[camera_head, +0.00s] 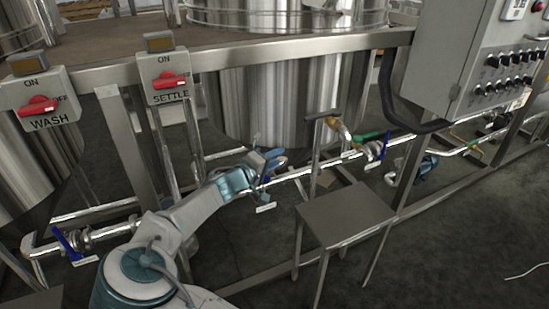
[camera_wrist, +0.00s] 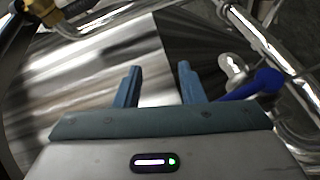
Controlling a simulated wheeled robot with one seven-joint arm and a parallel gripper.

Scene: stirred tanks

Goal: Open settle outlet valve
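A blue valve lever (camera_wrist: 255,84) is on the steel pipe just right of my gripper's right finger in the wrist view. In the head view its blue part (camera_head: 265,181) shows below my gripper, partly hidden by it, on the pipe under the tank next to the SETTLE switch box (camera_head: 168,77). I cannot read the valve's tag (camera_head: 265,208). My gripper (camera_wrist: 160,86) is open, with nothing between its fingers. The lever is outside the finger gap, close to the right finger; I cannot tell whether they touch. My gripper also shows in the head view (camera_head: 274,158).
Another blue-handled valve (camera_head: 66,243) is at lower left, below the WASH box (camera_head: 40,103), and another (camera_head: 383,146) is farther right. A small metal step table (camera_head: 345,214) stands right of my arm. A steel frame rail (camera_head: 300,47) crosses above.

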